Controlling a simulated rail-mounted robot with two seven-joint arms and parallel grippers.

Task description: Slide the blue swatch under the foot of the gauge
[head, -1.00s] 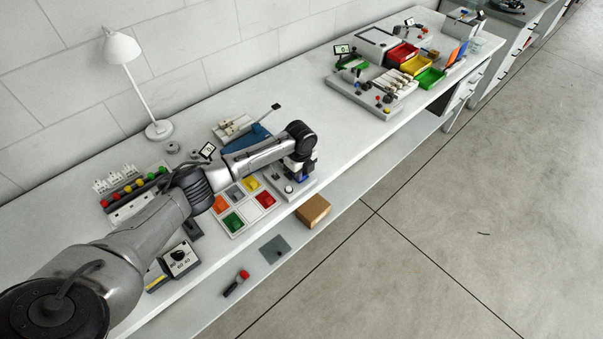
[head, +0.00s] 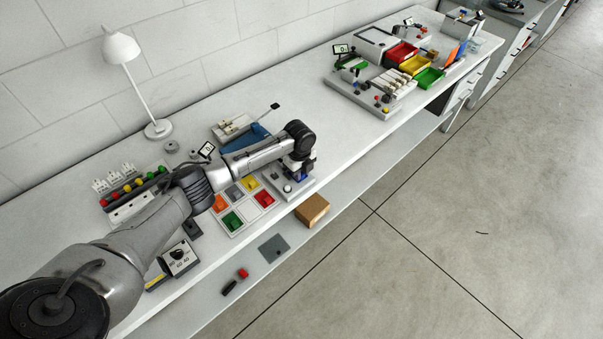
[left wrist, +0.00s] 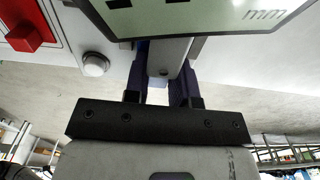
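The gauge shows in the left wrist view as a display (left wrist: 200,14) marked "mm" with a grey stem (left wrist: 163,60) below. In the head view its light base plate (head: 302,187), with a round white button, stands at the bench's front edge. My left gripper (left wrist: 160,72) is at the gauge. Its dark blue fingers stand apart on either side of the stem as seen from the wrist, and their tips are hidden by the gauge. A blue patch shows under the gripper in the head view; I cannot tell whether it is the swatch or the fingers. The right gripper is out of view.
A swatch tray (head: 250,212) with orange, green, red, yellow and grey pieces and an empty white cell lies left of the gauge. A dial box (head: 179,257) and a lamp (head: 158,129) stand further left. A brown box (head: 312,210) is on the lower shelf.

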